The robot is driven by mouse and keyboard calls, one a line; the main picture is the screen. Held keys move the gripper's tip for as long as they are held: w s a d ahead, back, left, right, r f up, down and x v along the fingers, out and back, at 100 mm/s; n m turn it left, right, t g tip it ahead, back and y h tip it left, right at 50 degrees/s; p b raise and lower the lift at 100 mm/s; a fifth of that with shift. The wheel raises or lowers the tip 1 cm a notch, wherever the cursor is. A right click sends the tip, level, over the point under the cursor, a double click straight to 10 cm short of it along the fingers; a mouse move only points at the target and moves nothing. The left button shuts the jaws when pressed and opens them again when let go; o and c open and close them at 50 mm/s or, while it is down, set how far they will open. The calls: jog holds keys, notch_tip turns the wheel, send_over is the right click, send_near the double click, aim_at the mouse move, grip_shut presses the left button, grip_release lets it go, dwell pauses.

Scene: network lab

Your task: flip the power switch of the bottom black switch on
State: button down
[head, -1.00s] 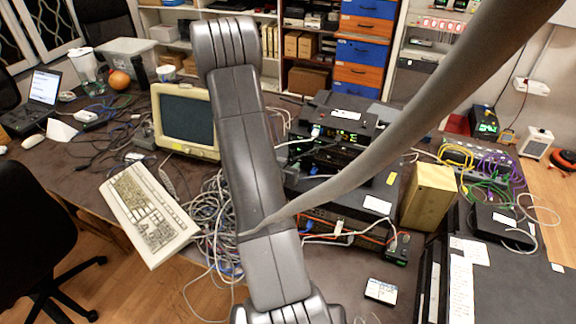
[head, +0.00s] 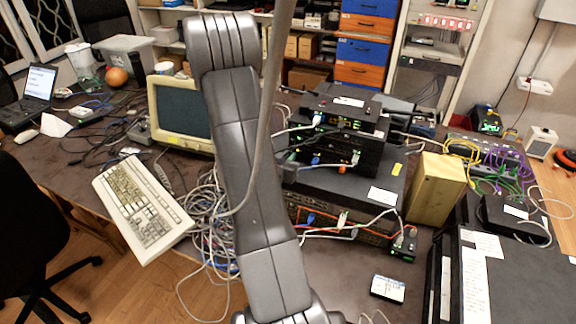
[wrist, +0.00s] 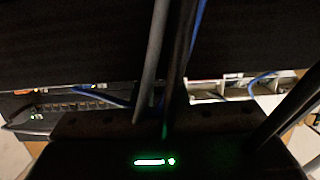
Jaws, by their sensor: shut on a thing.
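Black network devices are stacked on the table in the head view. The upper one (head: 345,118) has green lights; a lower black unit (head: 372,152) sits beneath it. I cannot make out a power switch or its position. My arm (head: 245,150) crosses the picture and hides the stack's left side. My gripper's fingertips are hard to tell from the dark shapes in the wrist view, and what they hold is unclear. A dark body with a green light (wrist: 152,162) fills the bottom of that view, below a dark upright bar (wrist: 180,70).
A beige box (head: 436,190) stands right of the stack. A cream monitor (head: 181,112) and keyboard (head: 143,208) are at left, with tangled cables (head: 205,215) between them and the stack. A small labelled box (head: 388,289) lies on the table in front.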

jog(key=shift+f+t+b, duration=0.3)
jog(key=shift+b, duration=0.5)
jog(key=shift+r+b, duration=0.2)
jog(key=shift+b, duration=0.1)
jog(key=c, duration=1.4)
grip_release()
jog(key=shift+c, duration=0.2)
jog(key=b+v, duration=0.2)
jog(key=v, duration=1.2)
jog(key=shift+f, duration=0.2)
jog(key=shift+w, duration=0.15)
